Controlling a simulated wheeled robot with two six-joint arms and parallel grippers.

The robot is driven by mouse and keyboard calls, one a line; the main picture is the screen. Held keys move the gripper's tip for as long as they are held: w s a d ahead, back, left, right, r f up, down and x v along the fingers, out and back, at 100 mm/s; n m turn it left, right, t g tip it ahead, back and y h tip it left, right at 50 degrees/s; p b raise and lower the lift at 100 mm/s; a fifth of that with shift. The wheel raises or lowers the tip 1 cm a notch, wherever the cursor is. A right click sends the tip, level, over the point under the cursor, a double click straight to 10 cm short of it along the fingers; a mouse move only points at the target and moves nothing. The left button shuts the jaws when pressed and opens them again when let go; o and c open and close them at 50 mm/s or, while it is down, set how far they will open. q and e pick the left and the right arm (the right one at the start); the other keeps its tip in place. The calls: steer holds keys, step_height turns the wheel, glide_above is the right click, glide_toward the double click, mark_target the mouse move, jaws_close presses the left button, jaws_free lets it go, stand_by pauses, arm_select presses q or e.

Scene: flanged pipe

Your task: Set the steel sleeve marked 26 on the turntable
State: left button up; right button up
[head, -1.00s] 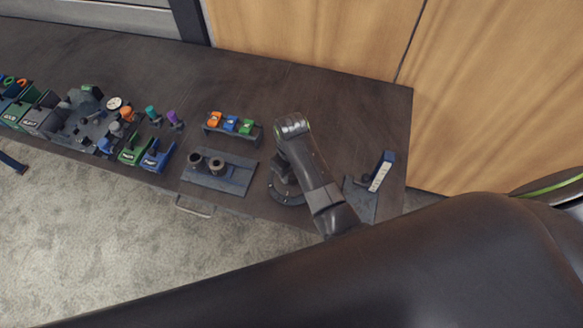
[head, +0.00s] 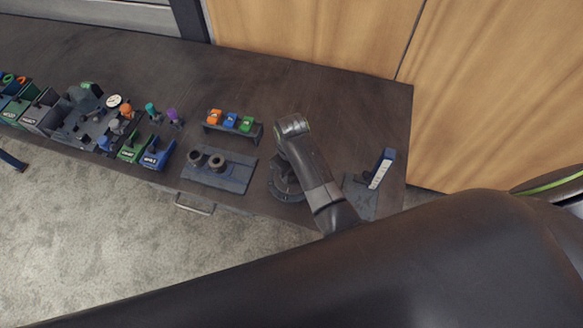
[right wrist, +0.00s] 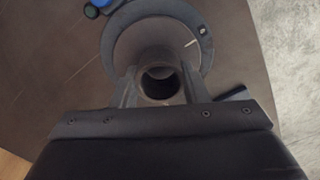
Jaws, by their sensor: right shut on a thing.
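My right gripper (right wrist: 160,92) is shut on a dark grey sleeve (right wrist: 160,70), a hollow tube held between the two fingers. No marking on it can be read. The turntable (right wrist: 119,45), a dark round disc with a pale line, lies beneath the sleeve in the right wrist view; whether they touch I cannot tell. In the head view the turntable (head: 287,196) is partly covered by my right arm, which hides the fingers and sleeve. My left gripper is not in view.
A flat plate (head: 235,180) with two dark round pieces (head: 206,160) lies left of the turntable. A rack (head: 232,128) with orange, blue and green items stands behind. An upright blue-and-white piece (head: 381,169) stands at right. Bins and tools crowd the left; the table's back is clear.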

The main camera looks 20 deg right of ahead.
steer(key=shift+f, duration=0.1)
stand_by(0.3)
steer(key=o, duration=1.6)
steer(key=shift+r+p, duration=0.55)
steer(key=shift+r, duration=2.95)
